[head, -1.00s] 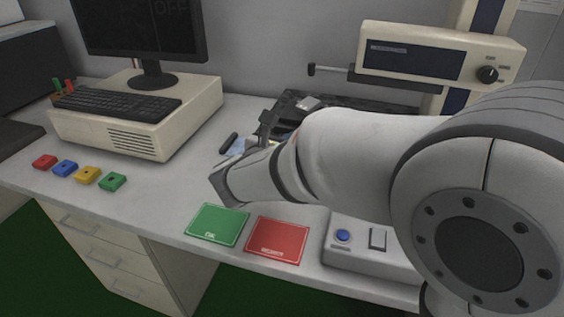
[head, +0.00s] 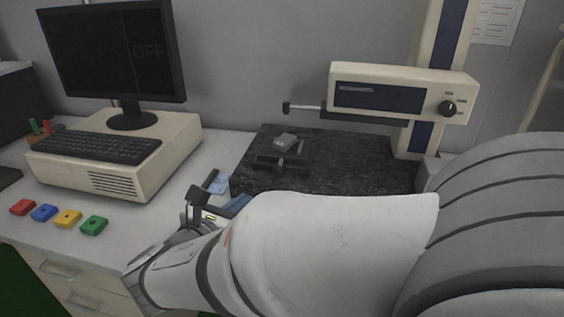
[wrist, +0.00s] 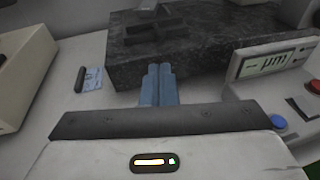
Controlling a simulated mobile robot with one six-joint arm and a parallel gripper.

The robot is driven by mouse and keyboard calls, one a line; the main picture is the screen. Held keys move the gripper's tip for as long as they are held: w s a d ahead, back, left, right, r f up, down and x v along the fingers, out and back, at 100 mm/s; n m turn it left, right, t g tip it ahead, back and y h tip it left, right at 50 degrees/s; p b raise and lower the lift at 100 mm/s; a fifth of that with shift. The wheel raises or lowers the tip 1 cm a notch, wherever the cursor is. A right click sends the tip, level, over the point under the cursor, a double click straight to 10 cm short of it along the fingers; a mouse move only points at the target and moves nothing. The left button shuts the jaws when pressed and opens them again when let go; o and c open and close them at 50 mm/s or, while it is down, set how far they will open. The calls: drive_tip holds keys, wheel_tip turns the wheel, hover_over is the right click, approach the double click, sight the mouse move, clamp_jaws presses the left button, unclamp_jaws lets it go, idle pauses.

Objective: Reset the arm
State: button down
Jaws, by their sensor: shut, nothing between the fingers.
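My arm (head: 330,240) reaches in from the right across the lower part of the head view. My gripper's blue-grey fingers (wrist: 158,84) are shut together and empty in the wrist view. They point toward the front edge of the dark stone slab (wrist: 190,45). In the head view only part of the fingers (head: 238,203) shows beside my wrist, in front of the slab (head: 340,165). Whether the fingertips touch the slab cannot be told.
A measuring instrument (head: 400,92) on a column stands behind the slab, and a small block on a fixture (head: 284,141) rests on it. A monitor (head: 112,55), keyboard (head: 95,148) and coloured blocks (head: 67,218) are left. The wrist view shows a display box (wrist: 275,60) and blue button (wrist: 278,121).

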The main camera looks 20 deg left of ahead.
drive_tip(key=w+d+r+m+g+h+p, duration=0.15)
drive_tip(key=d+m+g+p, duration=0.45)
drive_tip(key=d, duration=0.6)
drive_tip(key=w+d+r+m+g+h+p, duration=0.1)
drive_tip(key=d+r+m+g+h+p, duration=0.15)
drive_tip(key=d+m, duration=0.75)
drive_tip(key=s+d+r+m+g+y+p, duration=0.2)
drive_tip(key=s+d+r+m+y+p, duration=0.1)
drive_tip(key=m, duration=0.6)
drive_tip(key=s+d+r+m+g+y+p, duration=0.2)
drive_tip(key=s+d+r+m+y+p, duration=0.1)
drive_tip(key=d+m+p, duration=0.4)
drive_tip(key=s+d+r+m, duration=0.1)
drive_tip(key=s+d+m, duration=0.1)
drive_tip(key=d, duration=0.1)
drive_tip(key=shift+s+d+p, duration=0.15)
drive_tip(key=shift+p, duration=0.25)
